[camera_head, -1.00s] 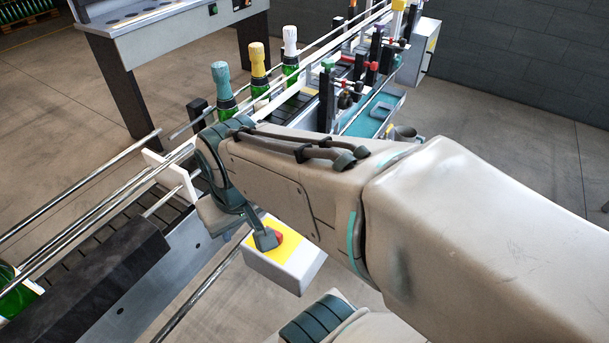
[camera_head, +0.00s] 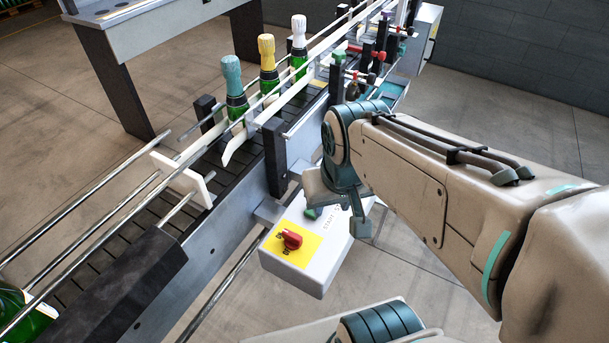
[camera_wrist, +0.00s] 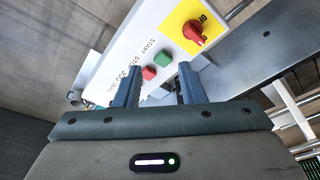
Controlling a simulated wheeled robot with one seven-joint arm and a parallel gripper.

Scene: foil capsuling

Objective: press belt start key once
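The white control box (camera_head: 325,262) hangs beside the conveyor, with a yellow panel and a red rotary switch (camera_head: 291,239). In the wrist view the box (camera_wrist: 130,50) carries a green key (camera_wrist: 163,58) and a red key (camera_wrist: 149,73). Printed START, STOP and JOG labels run alongside. In the wrist view both keys appear between the fingers. Contact with the box cannot be told. In the head view my gripper (camera_head: 358,226) is over the box's far end.
The conveyor belt (camera_head: 160,205) runs diagonally, with guide rails. Bottles with teal (camera_head: 232,75), yellow (camera_head: 267,52) and white (camera_head: 299,32) foil tops stand on it. A dark post (camera_head: 275,158) rises near the box. Floor to the right of the box is open.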

